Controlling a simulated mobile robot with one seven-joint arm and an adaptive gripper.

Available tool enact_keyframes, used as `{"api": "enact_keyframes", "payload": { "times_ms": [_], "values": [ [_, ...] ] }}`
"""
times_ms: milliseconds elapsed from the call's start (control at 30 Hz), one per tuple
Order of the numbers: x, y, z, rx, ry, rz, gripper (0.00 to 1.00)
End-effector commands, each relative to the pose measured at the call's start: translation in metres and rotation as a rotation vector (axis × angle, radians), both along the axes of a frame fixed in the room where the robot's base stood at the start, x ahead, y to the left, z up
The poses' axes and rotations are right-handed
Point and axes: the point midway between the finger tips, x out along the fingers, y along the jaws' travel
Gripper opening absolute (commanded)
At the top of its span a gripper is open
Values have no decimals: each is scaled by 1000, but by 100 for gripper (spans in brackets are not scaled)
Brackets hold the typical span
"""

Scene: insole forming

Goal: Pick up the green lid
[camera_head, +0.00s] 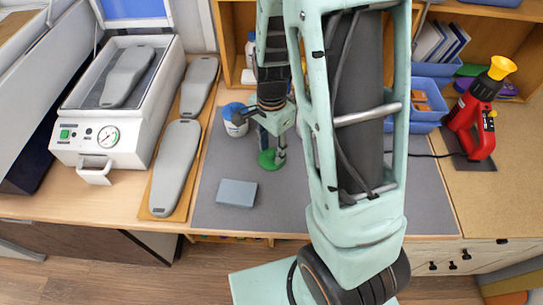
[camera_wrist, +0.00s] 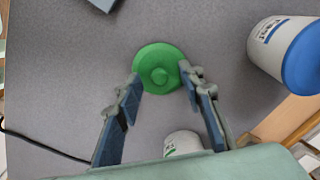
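The green lid (camera_head: 267,161) lies on the grey mat, a round disc with a central knob. In the wrist view, the lid (camera_wrist: 158,60) sits just beyond and between my fingertips. My gripper (camera_wrist: 161,82) is open, with one finger on each side of the lid's near edge and nothing held. In the head view my gripper (camera_head: 272,143) is just above and behind the lid, and my arm hides part of the area to its right. I cannot tell whether the fingers touch the lid.
A white jar with a blue lid (camera_head: 234,119) stands left of my gripper; it also shows in the wrist view (camera_wrist: 272,42). Another white container (camera_wrist: 183,143) is partly hidden below my gripper. A grey block (camera_head: 237,193) lies nearer the mat's front. The press machine (camera_head: 85,133) stands left.

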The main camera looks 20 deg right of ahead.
Motion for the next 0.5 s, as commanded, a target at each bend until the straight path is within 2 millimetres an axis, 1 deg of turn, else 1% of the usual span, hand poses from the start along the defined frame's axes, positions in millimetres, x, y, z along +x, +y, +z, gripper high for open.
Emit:
{"api": "enact_keyframes", "payload": {
  "times_ms": [100, 267, 500],
  "values": [
    [0, 0, -4, 0, 0, 0, 36],
    [0, 0, -4, 0, 0, 0, 36],
    [0, 0, -3, 0, 0, -1, 10]
  ]
}}
